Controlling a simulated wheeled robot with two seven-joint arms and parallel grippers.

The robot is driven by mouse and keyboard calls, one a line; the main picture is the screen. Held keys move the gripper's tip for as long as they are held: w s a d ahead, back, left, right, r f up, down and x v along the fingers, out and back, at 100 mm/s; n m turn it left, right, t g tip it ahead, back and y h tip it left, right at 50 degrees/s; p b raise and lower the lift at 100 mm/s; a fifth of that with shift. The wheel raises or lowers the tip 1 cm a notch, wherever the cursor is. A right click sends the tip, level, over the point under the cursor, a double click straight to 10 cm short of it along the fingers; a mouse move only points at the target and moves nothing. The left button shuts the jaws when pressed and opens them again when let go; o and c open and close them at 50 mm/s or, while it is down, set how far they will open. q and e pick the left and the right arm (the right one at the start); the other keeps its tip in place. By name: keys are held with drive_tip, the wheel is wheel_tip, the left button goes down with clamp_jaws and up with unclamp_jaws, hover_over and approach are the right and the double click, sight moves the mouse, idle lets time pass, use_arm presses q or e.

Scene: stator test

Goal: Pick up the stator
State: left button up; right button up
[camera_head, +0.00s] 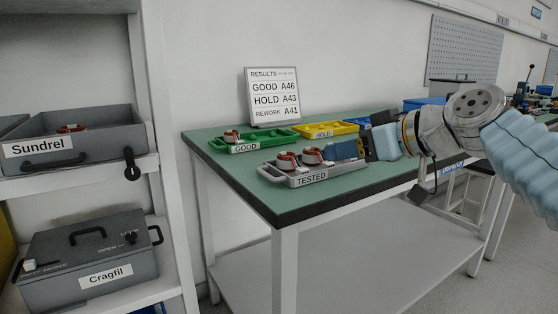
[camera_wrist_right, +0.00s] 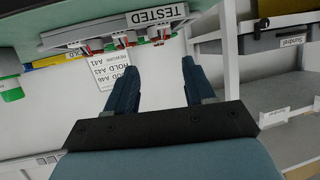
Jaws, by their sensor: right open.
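The grey TESTED tray (camera_head: 318,177) is on the green bench and holds copper-and-white stators, two of them clear in the head view: a left stator (camera_head: 287,161) and a right stator (camera_head: 311,155). My right gripper (camera_head: 345,149) is at the tray's right end and hides that part. In the right wrist view its two blue fingers (camera_wrist_right: 160,56) are spread with nothing between them. The tray (camera_wrist_right: 150,19) shows there beyond the fingertips, with red stator parts along it. Another stator (camera_head: 231,136) is in the green GOOD tray (camera_head: 271,140). My left gripper is not in view.
A yellow HOLD tray (camera_head: 340,129) and a results sign (camera_head: 273,97) stand at the back of the bench. A shelf at left holds the Sundrel bin (camera_head: 100,124) and the closed Cragfil box (camera_head: 70,265). The bench's front left corner is clear.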

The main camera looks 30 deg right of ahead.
sight(300, 166)
drive_tip(key=x, duration=1.2)
drive_tip(key=shift+w+f, duration=0.25)
drive_tip(key=shift+f, duration=0.2)
clamp_jaws()
